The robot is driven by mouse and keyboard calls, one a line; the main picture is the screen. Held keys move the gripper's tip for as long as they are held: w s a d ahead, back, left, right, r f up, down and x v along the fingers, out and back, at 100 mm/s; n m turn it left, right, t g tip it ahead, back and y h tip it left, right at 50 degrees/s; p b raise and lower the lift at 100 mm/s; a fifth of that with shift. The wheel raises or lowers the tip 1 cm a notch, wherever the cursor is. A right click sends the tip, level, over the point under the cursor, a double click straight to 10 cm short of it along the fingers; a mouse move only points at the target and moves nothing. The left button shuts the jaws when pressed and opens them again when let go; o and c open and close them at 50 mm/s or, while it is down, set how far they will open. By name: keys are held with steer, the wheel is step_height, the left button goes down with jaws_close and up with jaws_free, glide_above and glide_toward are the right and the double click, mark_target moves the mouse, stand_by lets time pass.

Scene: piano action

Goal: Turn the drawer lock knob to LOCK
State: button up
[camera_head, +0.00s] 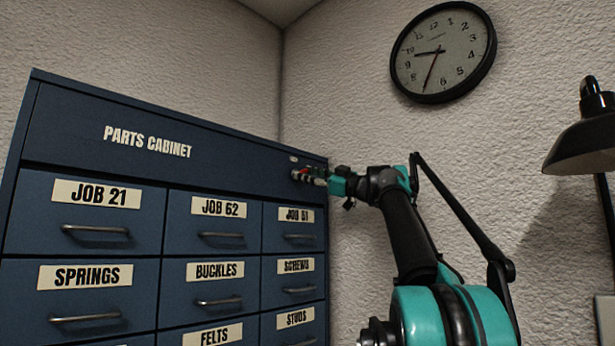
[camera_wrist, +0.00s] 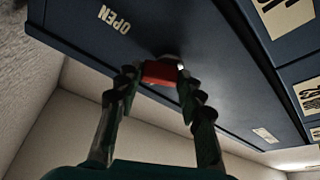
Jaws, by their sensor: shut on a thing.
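The drawer lock knob (camera_wrist: 160,73) is a red bar-shaped knob on the cabinet's dark blue upper front panel. My gripper (camera_wrist: 158,83) is shut on it, one finger on each side, in the wrist view. An OPEN label (camera_wrist: 114,19) is printed on the panel to the upper left of the knob there. No LOCK marking is readable, and I cannot tell which marking the knob points to.
The blue parts cabinet (camera_head: 240,168) has rows of labelled drawers with metal handles below the panel; the visible drawers look shut. A wall clock (camera_head: 443,52) hangs above my arm. A black lamp (camera_head: 585,140) stands at the right. Bare wall lies right of the cabinet.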

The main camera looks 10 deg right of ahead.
steer(key=n+g, duration=0.1)
steer(key=n, duration=0.1)
steer(key=n+g, duration=0.1)
steer(key=n, duration=0.1)
steer(key=n+g, duration=0.1)
steer(key=n, duration=0.2)
steer(key=shift+r+y, duration=0.3)
steer(key=shift+y, duration=0.1)
steer(key=n+g, duration=0.1)
steer(key=n, duration=0.3)
steer(key=shift+s+a+r+n+g+h, duration=0.1)
steer(key=shift+r+n+g+h, duration=0.1)
steer(key=shift+n+g+h, duration=0.2)
steer(key=shift+n, duration=0.4)
steer(key=o, duration=1.2)
steer(key=shift+c, duration=0.2)
steer(key=v, duration=0.7)
steer(key=shift+s, duration=0.15)
